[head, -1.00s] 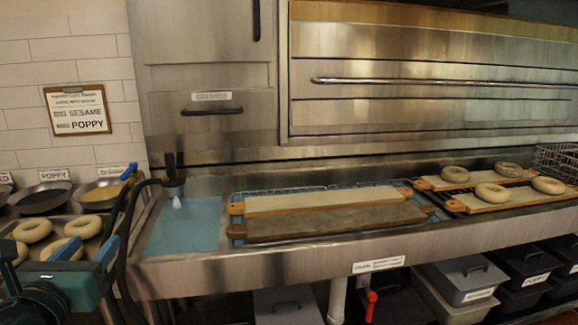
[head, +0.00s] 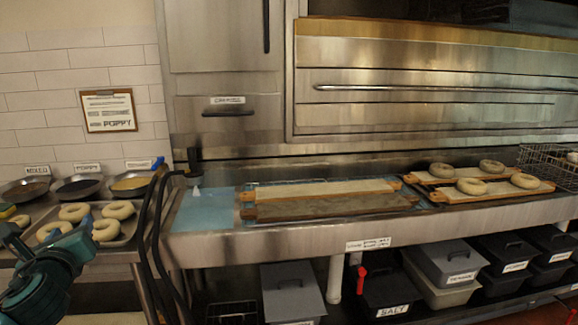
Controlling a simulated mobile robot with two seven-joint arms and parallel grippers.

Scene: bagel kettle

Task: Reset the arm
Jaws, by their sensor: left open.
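My left gripper (head: 72,232) is dark teal with blue fingertips. It is at the left edge of the head view, in front of the tray with bagels, and its jaws are open. No object shows between its fingers. My left arm comes in from the lower left and hides part of the tray. My right arm and gripper are out of the picture.
A metal tray (head: 128,228) holds several bagels, with topping bowls (head: 78,187) behind it. A steel counter (head: 300,240) carries two long boards (head: 330,207) and bagel boards (head: 500,192). Black hoses (head: 157,235) hang between tray and counter. Lidded bins (head: 290,290) stand below.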

